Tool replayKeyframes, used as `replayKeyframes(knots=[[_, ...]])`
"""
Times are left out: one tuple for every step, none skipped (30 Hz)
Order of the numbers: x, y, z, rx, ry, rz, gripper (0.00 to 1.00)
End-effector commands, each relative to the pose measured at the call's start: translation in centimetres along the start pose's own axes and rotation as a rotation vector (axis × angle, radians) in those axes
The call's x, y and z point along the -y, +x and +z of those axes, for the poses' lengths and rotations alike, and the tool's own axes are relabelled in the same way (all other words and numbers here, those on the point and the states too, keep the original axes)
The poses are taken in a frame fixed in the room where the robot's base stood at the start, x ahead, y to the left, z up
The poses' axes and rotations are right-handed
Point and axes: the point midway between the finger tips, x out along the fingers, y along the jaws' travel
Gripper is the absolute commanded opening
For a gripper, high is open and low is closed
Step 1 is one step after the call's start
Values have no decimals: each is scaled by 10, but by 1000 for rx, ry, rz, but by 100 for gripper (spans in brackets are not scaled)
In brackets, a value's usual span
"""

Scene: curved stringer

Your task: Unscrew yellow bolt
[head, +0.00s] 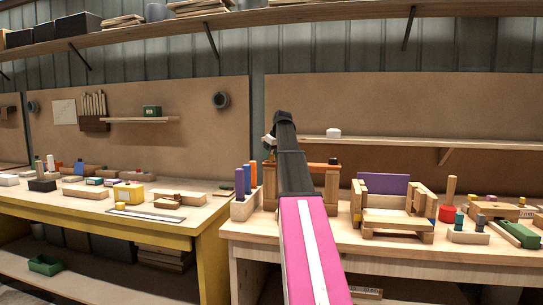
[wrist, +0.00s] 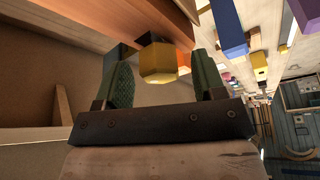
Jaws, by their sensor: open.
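The yellow bolt (wrist: 158,62) shows in the wrist view as a faceted yellow head below an orange-brown wooden piece (wrist: 170,18). My gripper (wrist: 163,66) is open, with one green-padded finger on each side of the bolt head. A gap shows between the head and each finger, so it does not look gripped. In the head view my arm reaches up to a wooden frame (head: 331,180) on the right bench. My arm hides part of this frame, and I cannot make out the bolt there.
A block with purple and blue pegs (head: 243,208) stands left of the frame on the workbench (head: 400,256). A wooden chair-like assembly (head: 395,222) stands to its right, near a red cylinder (head: 447,213). A shelf (head: 375,141) runs along the wall behind.

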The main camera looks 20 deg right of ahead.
Motion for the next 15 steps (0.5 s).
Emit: replayKeyframes(knots=[[0, 0, 0, 0, 0, 0, 64], [0, 0, 0, 0, -1, 0, 54], [0, 0, 0, 0, -1, 0, 41], [0, 0, 0, 0, -1, 0, 31], [0, 0, 0, 0, -1, 0, 21], [0, 0, 0, 0, -1, 0, 13], [0, 0, 0, 0, -1, 0, 13], [0, 0, 0, 0, -1, 0, 13], [0, 0, 0, 0, -1, 0, 13], [0, 0, 0, 0, -1, 0, 13], [0, 0, 0, 0, -1, 0, 13], [0, 0, 0, 0, -1, 0, 13], [0, 0, 0, 0, -1, 0, 13], [0, 0, 0, 0, -3, -1, 13], [0, 0, 0, 0, -13, -5, 13]])
